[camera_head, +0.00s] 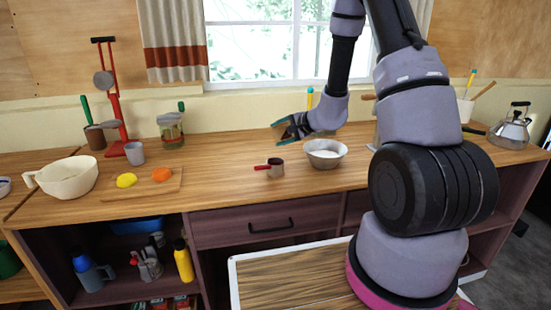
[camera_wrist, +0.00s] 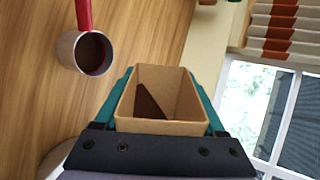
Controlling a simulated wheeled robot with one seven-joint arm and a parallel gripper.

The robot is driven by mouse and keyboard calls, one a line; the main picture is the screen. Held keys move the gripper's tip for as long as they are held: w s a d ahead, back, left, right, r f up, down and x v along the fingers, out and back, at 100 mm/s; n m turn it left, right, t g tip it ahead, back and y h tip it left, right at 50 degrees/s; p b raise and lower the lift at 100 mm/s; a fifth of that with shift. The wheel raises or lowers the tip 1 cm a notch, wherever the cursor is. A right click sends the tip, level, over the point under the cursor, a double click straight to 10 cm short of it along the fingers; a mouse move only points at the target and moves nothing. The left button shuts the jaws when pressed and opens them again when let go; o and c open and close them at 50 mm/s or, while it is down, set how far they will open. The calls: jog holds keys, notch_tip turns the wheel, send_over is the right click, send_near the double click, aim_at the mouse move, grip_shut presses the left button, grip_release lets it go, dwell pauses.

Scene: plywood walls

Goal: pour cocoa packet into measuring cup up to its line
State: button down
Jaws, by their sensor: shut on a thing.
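The cocoa packet is a tan, open-topped box (camera_wrist: 183,98) with dark brown cocoa (camera_wrist: 149,102) lying inside against one side. My gripper (camera_wrist: 161,84) is shut on it, with a teal finger on each side. In the head view my gripper (camera_head: 293,127) holds the packet tilted above the counter, behind the measuring cup. The measuring cup (camera_head: 277,169) is small and grey with a red handle pointing left. It stands upright on the counter, apart from the packet. In the wrist view the cup (camera_wrist: 68,53) has a brown inside; I cannot make out its line or the level.
A metal bowl of white stuff (camera_head: 325,162) stands just right of the cup. A cutting board (camera_head: 142,189) with a lemon and an orange, a cream bowl (camera_head: 67,180) and a red stand (camera_head: 117,105) are to the left. The counter in front of the cup is clear.

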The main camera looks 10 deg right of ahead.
jog(key=shift+s+a+r+n+h, duration=0.1)
jog(key=shift+a+r+n+h, duration=0.05)
jog(key=shift+n+h, duration=0.2)
dwell(1.6)
